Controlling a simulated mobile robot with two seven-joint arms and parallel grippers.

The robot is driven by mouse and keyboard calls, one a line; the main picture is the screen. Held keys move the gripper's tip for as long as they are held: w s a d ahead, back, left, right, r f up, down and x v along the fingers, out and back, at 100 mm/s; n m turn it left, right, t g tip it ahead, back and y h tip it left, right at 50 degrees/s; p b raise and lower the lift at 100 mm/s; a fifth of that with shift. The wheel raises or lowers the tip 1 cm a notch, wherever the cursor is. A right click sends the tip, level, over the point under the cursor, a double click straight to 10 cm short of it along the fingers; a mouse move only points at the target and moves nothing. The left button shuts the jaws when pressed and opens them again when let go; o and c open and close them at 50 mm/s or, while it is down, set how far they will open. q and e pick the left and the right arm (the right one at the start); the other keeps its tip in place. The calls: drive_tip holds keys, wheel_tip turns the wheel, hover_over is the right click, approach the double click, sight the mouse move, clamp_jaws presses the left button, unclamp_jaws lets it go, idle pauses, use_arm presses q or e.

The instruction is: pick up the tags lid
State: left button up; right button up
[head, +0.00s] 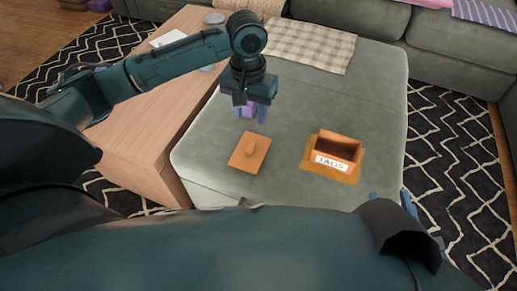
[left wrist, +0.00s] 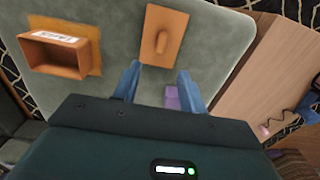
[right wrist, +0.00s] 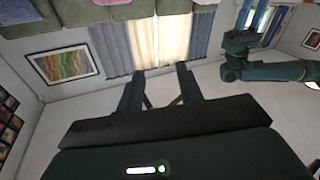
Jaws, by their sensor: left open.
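The tags lid (head: 249,152) is a flat orange-brown square with a raised knob, lying on the green ottoman (head: 200,150). It also shows in the left wrist view (left wrist: 175,35), just beyond the fingertips. The matching open box (head: 338,147), with a white TAGS label, stands to its right on the ottoman. My left gripper (head: 252,112) is open and points down, above and behind the lid, not touching it. A small purple object (left wrist: 171,97) shows between its fingers, apparently on the ottoman. My right gripper (right wrist: 160,70) is open and empty, facing the room's curtains.
A wooden table (head: 140,130) adjoins the ottoman on the left. A checked cloth (head: 310,45) lies at the ottoman's back. A green sofa (head: 450,45) stands behind. The ottoman's surface around the lid and box is mostly clear.

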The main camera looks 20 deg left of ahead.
use_arm(q)
wheel_tip(320, 180, down, 7)
drive_tip(key=b, duration=0.3)
drive_tip(key=shift+s, duration=0.15)
drive_tip(key=shift+f, duration=0.4)
wheel_tip(320, 180, down, 5)
drive_tip(key=b, duration=0.3)
drive_tip(key=shift+s+a+b, duration=0.1)
drive_tip(key=shift+a+b, duration=0.05)
drive_tip(key=shift+b, duration=0.25)
clamp_jaws()
use_arm(e)
drive_tip(key=shift+s+a+f+m+t+y, duration=0.1)
drive_tip(key=shift+a+m+t+y, duration=0.3)
drive_tip(key=shift+a+y, duration=0.5)
